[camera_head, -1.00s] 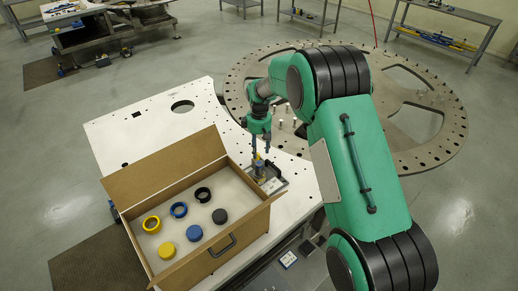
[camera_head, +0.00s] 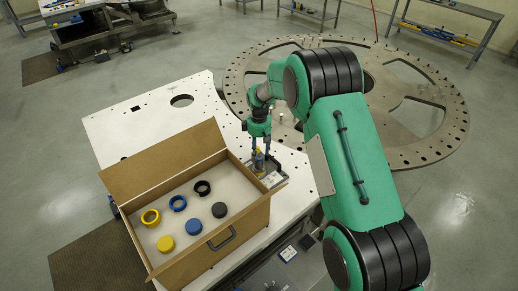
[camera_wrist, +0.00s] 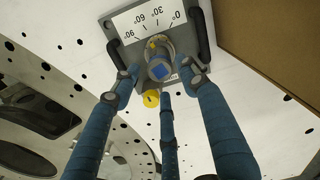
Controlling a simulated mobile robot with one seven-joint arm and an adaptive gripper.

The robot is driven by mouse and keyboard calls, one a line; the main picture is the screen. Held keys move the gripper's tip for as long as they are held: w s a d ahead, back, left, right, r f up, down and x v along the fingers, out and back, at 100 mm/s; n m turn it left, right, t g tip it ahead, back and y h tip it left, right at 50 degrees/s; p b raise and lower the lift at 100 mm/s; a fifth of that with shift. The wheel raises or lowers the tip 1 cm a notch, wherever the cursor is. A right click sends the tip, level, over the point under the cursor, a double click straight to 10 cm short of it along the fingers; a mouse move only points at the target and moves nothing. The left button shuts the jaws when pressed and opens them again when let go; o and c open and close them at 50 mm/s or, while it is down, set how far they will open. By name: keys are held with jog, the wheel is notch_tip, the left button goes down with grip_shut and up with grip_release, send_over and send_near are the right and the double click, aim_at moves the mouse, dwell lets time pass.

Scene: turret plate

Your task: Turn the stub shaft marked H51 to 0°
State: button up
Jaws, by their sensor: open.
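The stub shaft (camera_wrist: 160,69) stands on a grey fixture plate (camera_wrist: 117,22) in the wrist view. It has a blue square on its end and a yellow mark at its upper side, towards the middle of a white 0 to 90 scale (camera_wrist: 150,20). The exact angle cannot be read. No H51 marking is legible. My gripper (camera_wrist: 160,78) is open, its blue fingers spread around the shaft with no clear contact. In the head view my gripper (camera_head: 260,153) points down over the fixture (camera_head: 277,181), and its fingers partly hide the shaft (camera_head: 259,166).
Black handles (camera_wrist: 200,32) flank the scale, and a yellow round piece (camera_wrist: 151,98) lies close by the shaft. An open cardboard box (camera_head: 240,213) with several rings and caps stands close left of the fixture. The white table (camera_head: 140,130) is mostly clear behind it.

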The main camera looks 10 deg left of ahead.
aim_at(259, 156)
jog(key=shift+f+b, duration=0.8)
jog(key=shift+f, duration=0.9)
jog(key=c, duration=0.9)
jog(key=m+b, duration=0.1)
jog(key=m, duration=0.5)
jog(key=shift+m, duration=0.3)
jog(key=m+b, duration=0.1)
jog(key=m, duration=0.4)
jog(key=shift+m, duration=0.3)
jog(key=o, duration=0.9)
